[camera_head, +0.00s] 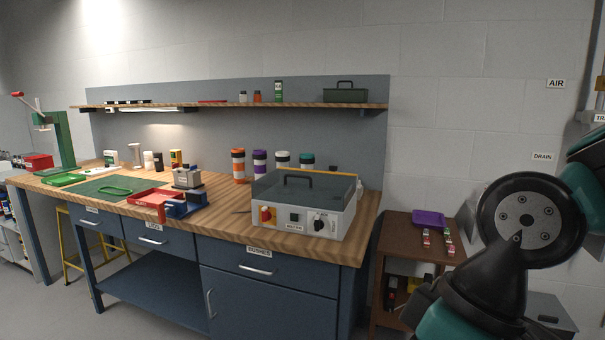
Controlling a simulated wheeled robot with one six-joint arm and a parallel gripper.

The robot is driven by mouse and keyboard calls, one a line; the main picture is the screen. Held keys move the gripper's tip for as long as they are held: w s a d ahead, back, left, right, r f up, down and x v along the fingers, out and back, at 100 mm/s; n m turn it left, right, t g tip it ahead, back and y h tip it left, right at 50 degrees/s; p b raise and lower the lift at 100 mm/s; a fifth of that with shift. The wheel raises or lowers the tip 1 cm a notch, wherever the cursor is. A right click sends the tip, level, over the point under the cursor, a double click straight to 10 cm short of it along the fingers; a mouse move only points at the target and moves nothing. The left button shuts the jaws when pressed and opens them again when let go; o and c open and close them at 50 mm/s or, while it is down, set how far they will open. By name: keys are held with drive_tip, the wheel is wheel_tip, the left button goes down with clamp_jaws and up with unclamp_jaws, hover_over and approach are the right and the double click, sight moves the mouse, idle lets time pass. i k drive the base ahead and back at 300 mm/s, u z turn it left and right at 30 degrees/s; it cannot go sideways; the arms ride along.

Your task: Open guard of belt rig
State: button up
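A pale box-shaped machine, seemingly the belt rig (335,222), stands on the right end of the wooden workbench. A dark cover with a handle, seemingly its guard (325,187), lies flat over its top and looks closed. Its front carries a red knob on a yellow plate (265,215), a dark switch and a black rotary knob (320,223). A small label sits below them, too small to read surely. My arm shows at the right edge, well apart from the machine. My gripper is not in view.
The workbench (225,222) holds a blue vise (185,205), red and green trays and several banded jars behind the machine. A shelf (230,105) runs above. A brown side table (405,222) with a purple tray stands right of the bench, near my arm.

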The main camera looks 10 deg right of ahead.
sight(331, 183)
drive_tip(key=z, duration=0.1)
drive_tip(key=i, duration=1.25)
drive_tip(key=u, duration=0.1)
